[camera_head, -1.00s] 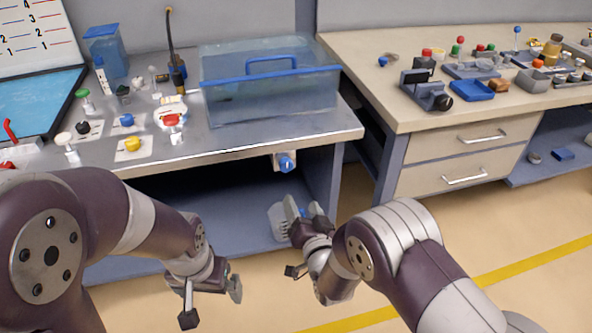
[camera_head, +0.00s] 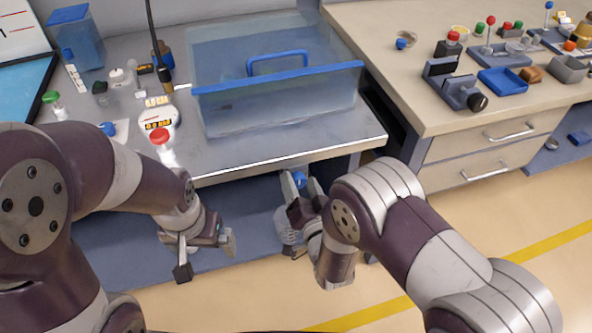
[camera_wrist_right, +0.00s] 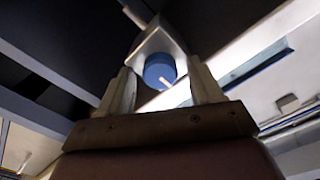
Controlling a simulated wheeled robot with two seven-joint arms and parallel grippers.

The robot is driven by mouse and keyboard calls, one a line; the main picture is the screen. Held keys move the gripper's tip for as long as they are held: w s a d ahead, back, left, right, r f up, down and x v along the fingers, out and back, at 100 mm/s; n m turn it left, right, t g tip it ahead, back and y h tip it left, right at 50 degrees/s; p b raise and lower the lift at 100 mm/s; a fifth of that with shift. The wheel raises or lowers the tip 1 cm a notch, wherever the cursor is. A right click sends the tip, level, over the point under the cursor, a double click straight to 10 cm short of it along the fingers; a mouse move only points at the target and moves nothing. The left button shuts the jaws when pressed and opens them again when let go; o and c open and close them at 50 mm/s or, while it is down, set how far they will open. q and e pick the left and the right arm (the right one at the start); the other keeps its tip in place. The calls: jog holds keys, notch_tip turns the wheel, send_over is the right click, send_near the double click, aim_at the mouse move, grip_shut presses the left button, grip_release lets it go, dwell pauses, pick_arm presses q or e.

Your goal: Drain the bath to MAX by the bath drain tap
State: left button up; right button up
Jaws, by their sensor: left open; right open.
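The bath (camera_head: 270,105) is a clear tank with a blue-edged front and a blue handle, standing on the metal bench. The blue bath drain tap (camera_head: 299,179) shows under the bench's front edge, partly hidden by my right gripper. My right gripper (camera_head: 298,188) is open, with its fingers just below and around the tap. In the right wrist view the blue tap knob (camera_wrist_right: 159,71) sits between and beyond the two open fingertips; I cannot tell whether they touch it. My left gripper (camera_head: 205,246) is open and empty, low in front of the bench. No MAX mark is readable.
A ribbed pale container (camera_head: 286,226) stands below the tap, partly behind my right gripper. A white gauge with a display (camera_head: 158,118) and a red-capped bottle (camera_head: 161,142) are left of the bath. A beige drawer bench (camera_head: 440,125) stands to the right.

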jog(key=c, duration=1.1)
jog(key=shift+o, duration=0.2)
jog(key=shift+n, duration=2.9)
jog(key=o, duration=1.1)
jog(key=shift+c, duration=0.2)
